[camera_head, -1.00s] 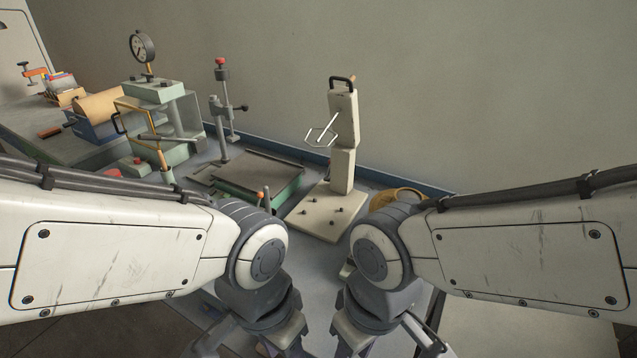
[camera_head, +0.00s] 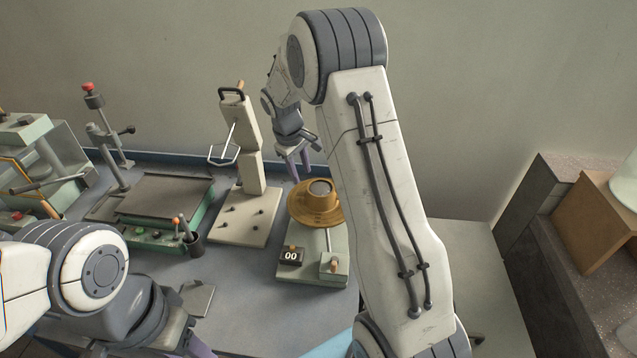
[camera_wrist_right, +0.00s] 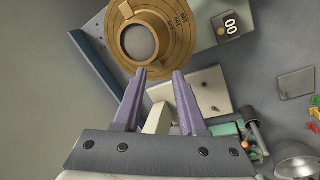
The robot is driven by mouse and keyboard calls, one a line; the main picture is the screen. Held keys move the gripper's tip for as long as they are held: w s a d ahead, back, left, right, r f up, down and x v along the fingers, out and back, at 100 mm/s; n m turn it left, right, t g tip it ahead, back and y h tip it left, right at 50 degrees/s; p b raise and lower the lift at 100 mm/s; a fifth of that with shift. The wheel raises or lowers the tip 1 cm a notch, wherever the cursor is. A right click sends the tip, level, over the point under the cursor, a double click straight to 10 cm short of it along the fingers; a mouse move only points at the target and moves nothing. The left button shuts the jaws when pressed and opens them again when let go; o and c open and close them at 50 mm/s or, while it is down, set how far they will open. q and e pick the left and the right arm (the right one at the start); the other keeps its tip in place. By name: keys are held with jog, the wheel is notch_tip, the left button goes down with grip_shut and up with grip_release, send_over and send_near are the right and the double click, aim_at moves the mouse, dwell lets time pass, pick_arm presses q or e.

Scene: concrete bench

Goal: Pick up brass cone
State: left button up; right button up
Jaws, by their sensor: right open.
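The brass cone (camera_head: 308,207) is a wide-rimmed, gold-coloured piece with a pale round top. It sits upright on a pale stand (camera_head: 325,245) with a "00" counter. In the right wrist view, the brass cone (camera_wrist_right: 178,52) is at the top, with markings on its rim. My right gripper (camera_head: 292,178) is open and empty, behind and left of the cone in the head view. In the wrist view, the two purple fingers of my right gripper (camera_wrist_right: 159,74) are spread just below the cone's rim, apart from each other. My left gripper (camera_head: 198,325) is partly visible low in the head view; its jaw gap is unclear.
A cream upright press (camera_head: 245,150) with a wire handle stands left of the cone. A wall (camera_head: 480,90) rises behind. A brown box (camera_head: 590,220) is at the right.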

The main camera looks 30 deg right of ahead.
jog(key=shift+m, duration=0.3)
jog(key=d+f, duration=0.2)
jog(key=d, duration=0.1)
jog(key=w+d+f+p, duration=0.1)
jog(key=d+f, duration=0.1)
jog(key=d, duration=0.1)
jog(key=d+f+p, duration=0.1)
jog(key=d+f, duration=0.1)
jog(key=d, duration=0.1)
jog(key=shift+w+f, duration=0.2)
jog(key=shift+w, duration=0.15)
jog(key=p+x, duration=0.2)
jog(key=x, duration=0.2)
jog(key=shift+d+f+p, duration=0.1)
jog(key=shift+d+p, duration=0.2)
jog(key=shift+p, duration=0.1)
jog(key=shift+d+f, duration=0.1)
jog(key=shift+f, duration=0.5)
grip_shut()
jog(key=shift+h, duration=0.3)
